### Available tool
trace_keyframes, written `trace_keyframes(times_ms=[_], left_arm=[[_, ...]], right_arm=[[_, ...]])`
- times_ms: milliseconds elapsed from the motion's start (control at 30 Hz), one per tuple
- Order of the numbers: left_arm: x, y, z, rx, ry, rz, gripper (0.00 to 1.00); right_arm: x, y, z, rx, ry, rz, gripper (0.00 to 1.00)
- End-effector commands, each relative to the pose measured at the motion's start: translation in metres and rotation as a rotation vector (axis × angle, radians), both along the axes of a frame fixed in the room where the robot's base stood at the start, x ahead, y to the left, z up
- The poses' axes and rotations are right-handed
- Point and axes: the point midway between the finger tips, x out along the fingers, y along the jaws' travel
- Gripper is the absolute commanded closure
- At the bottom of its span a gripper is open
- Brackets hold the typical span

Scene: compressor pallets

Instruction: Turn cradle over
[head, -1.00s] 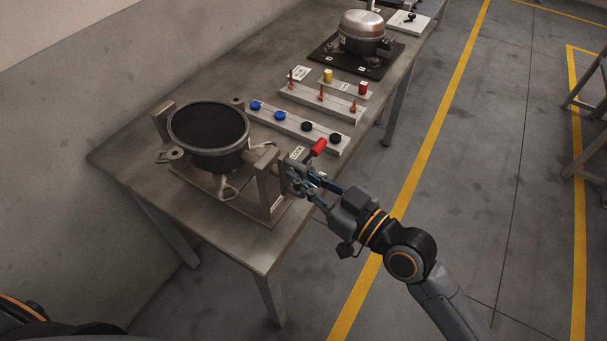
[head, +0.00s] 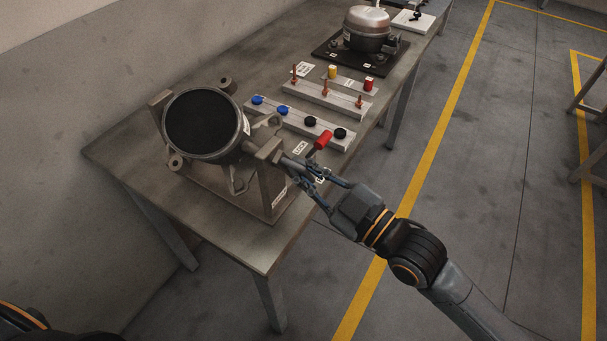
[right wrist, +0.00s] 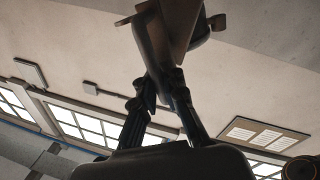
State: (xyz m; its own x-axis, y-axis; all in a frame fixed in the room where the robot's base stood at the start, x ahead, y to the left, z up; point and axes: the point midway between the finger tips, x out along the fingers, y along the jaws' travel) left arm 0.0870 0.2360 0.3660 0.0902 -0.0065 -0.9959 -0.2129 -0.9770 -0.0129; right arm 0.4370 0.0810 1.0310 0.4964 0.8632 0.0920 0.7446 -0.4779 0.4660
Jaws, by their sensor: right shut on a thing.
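My right gripper (head: 305,175) is shut on the crank (head: 287,162) at the outer end of that shaft. In the right wrist view, the fingers (right wrist: 160,85) meet at a dark part that hides their tips. My left gripper is not in view.
A compressor (head: 367,28) sits on a black mat farther back.

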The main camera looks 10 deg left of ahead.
Motion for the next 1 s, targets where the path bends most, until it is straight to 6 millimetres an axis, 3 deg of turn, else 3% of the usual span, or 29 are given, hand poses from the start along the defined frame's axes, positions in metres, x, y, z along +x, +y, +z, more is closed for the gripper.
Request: trace_keyframes(times_ms=[33, 400, 1000], left_arm=[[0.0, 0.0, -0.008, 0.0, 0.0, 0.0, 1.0], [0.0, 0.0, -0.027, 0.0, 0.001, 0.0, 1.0], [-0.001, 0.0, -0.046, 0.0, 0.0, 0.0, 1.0]], right_arm=[[-0.001, 0.0, -0.007, -0.023, -0.04, 0.002, 1.0], [-0.006, 0.001, -0.011, -0.145, -0.369, 0.003, 1.0], [-0.009, 0.003, -0.022, -0.34, -0.9, 0.005, 1.0]])
